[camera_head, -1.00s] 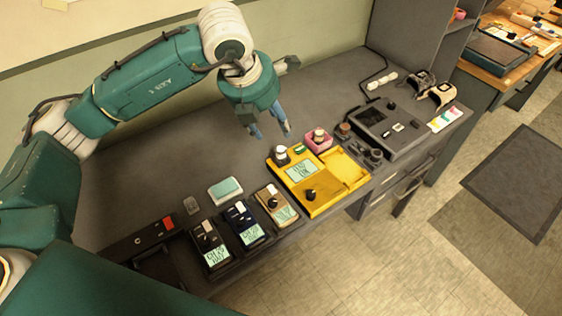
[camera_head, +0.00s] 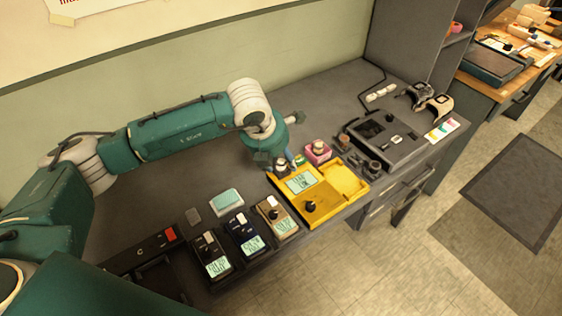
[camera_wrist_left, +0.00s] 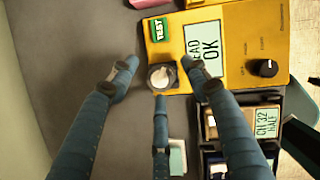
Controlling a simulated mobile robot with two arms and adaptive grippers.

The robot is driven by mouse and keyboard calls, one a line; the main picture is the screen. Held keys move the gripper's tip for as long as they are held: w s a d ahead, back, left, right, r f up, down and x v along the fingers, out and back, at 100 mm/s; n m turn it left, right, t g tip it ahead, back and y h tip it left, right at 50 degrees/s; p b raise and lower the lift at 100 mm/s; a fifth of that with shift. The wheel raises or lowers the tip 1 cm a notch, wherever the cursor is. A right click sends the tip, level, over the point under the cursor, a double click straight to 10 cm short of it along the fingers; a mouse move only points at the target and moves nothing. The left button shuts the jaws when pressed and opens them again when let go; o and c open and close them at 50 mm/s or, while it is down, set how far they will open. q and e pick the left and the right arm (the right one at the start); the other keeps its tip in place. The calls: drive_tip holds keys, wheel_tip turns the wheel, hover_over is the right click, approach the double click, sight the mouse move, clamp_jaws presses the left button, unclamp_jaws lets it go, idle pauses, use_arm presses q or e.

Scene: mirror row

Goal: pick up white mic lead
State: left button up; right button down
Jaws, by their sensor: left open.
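What looks like the white mic lead (camera_wrist_left: 161,77) is a round pale-topped piece in a dark ring at the edge of the yellow tester (camera_wrist_left: 238,45). In the head view this piece (camera_head: 281,169) shows only in part, at the tester's far left corner (camera_head: 311,204). My left gripper (camera_head: 282,158) points down right over it and hides some of it. In the wrist view the blue fingers (camera_wrist_left: 158,72) are spread around the piece and hold nothing; I cannot tell if they touch it. The tester's screen reads "LEAD OK". My right gripper is out of view.
A pink box (camera_head: 318,152) stands close beyond the tester. Several small devices, such as the tan one (camera_head: 277,218), line the front edge. A dark case (camera_head: 385,137) stands to the right. The grey bench behind is mostly clear.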

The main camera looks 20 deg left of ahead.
use_arm(q)
drive_tip(key=shift+w+f, duration=0.1)
drive_tip(key=shift+f, duration=0.05)
drive_tip(key=shift+c, duration=0.2)
drive_tip(key=c, duration=1)
drive_tip(key=shift+c, duration=0.3)
drive_tip(key=shift+r, duration=0.25)
